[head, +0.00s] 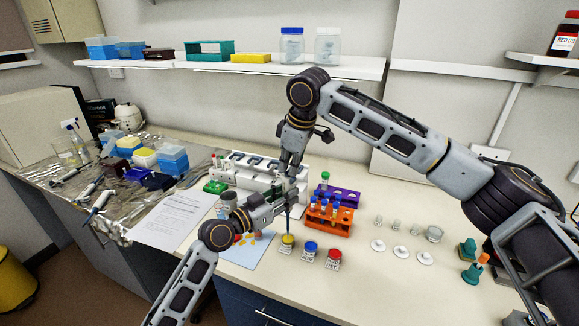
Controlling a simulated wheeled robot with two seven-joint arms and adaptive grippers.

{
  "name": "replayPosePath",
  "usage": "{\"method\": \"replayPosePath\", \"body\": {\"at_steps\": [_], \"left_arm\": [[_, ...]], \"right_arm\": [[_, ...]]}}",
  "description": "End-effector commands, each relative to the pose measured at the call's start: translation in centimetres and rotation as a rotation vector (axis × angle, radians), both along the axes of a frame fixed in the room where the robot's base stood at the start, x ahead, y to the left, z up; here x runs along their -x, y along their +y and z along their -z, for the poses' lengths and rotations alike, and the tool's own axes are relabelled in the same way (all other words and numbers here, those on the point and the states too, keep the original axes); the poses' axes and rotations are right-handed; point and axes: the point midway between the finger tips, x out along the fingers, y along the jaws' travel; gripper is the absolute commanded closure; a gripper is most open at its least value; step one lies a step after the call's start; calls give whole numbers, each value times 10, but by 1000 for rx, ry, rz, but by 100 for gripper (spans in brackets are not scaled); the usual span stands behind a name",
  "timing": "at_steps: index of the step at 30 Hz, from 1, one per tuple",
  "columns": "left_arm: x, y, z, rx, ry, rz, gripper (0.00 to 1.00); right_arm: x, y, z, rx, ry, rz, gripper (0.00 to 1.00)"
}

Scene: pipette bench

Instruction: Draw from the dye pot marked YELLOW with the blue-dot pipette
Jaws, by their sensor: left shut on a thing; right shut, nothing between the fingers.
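The pots stand in a row near the bench's front edge: yellow (287,241), blue (310,247) and red (334,256). Small labels lie in front of them, too small to read. My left gripper (281,203) is shut on an upright pipette (289,222), which points down with its tip at the yellow pot. I cannot tell how deep the tip is, and no blue dot is clear. My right gripper (292,177) is shut and empty, just above the left one at the pipette's top, which it partly hides.
An orange tube rack (328,222) and a purple rack (345,197) stand right of the grippers. A white pipette stand (240,175) is behind. A blue sheet (237,256) lies left of the pots. Small jars and white lids (401,251) sit to the right.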

Motion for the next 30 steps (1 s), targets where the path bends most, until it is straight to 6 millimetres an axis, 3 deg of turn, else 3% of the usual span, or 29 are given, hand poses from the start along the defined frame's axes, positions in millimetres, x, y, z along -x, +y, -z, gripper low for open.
{"method": "replayPosePath", "body": {"at_steps": [30], "left_arm": [[0,0,-1,1,-2,0,100]], "right_arm": [[0,0,-10,0,0,0,100]]}}
